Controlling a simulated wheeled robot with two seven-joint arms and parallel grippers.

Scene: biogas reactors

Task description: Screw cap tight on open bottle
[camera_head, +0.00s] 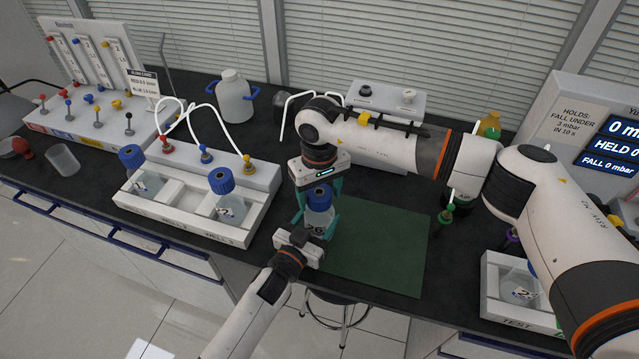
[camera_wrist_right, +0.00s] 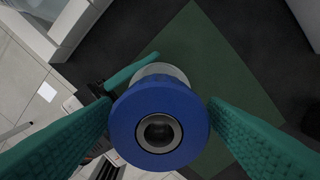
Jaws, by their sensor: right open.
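The bottle (camera_head: 318,219), clear and marked 26, stands at the left edge of the green mat (camera_head: 385,248). A blue cap (camera_head: 319,193) is on its top; the wrist view shows the cap (camera_wrist_right: 160,122) from above, with a dark round centre in a grey ring. My right gripper (camera_head: 318,207) reaches down from above, open, its teal fingers on either side of the cap. My left gripper (camera_head: 312,232) comes in from the front, its fingers around the bottle's body. One of those fingers lies against the bottle in the wrist view. The cap hides the bottle's neck and thread.
A white rack (camera_head: 168,222) with two blue-capped bottles stands left. A white jug (camera_head: 233,95) and a valve panel (camera_head: 90,105) are behind. A test tray (camera_head: 510,318) and pressure display (camera_head: 590,125) are right. The mat's right part is clear.

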